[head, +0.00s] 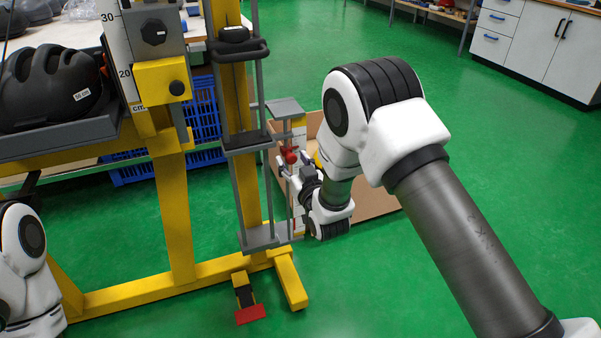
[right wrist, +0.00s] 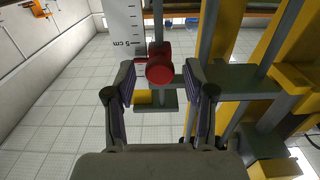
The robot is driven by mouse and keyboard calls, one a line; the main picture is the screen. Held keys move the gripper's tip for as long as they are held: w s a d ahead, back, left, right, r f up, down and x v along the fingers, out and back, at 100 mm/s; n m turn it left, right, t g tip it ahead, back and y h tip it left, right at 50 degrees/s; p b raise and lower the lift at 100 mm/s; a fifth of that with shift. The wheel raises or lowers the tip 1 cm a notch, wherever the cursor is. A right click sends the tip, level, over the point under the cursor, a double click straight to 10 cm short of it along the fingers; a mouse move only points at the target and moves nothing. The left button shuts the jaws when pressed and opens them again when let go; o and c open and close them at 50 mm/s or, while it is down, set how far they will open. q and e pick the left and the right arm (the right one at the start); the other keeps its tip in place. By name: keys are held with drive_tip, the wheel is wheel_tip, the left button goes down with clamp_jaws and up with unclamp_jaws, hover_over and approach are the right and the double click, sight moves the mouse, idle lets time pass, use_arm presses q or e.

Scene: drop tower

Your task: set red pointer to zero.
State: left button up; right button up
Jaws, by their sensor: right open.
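The red pointer (head: 289,155) sits on a thin upright rod beside a white scale, low on the right side of the yellow drop tower. In the right wrist view the red pointer (right wrist: 158,68) shows a round knob, just past and between the fingertips. The white scale (right wrist: 122,25) reads 5 cm close by the pointer; its zero mark cannot be made out. My right gripper (head: 287,172) is open at the pointer, its fingers (right wrist: 160,85) on either side with gaps. Part of my left arm shows at the left edge; its gripper is out of view.
The yellow tower frame (head: 172,200) stands at left, with a red pedal (head: 250,314) at its foot. A black helmet (head: 50,85) lies on a grey tray. A cardboard box (head: 375,203) stands behind my right gripper. Green floor is clear to the right.

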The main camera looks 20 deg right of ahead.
drive_tip(key=s, duration=1)
drive_tip(key=shift+s+d, duration=0.15)
drive_tip(key=shift+s, duration=0.05)
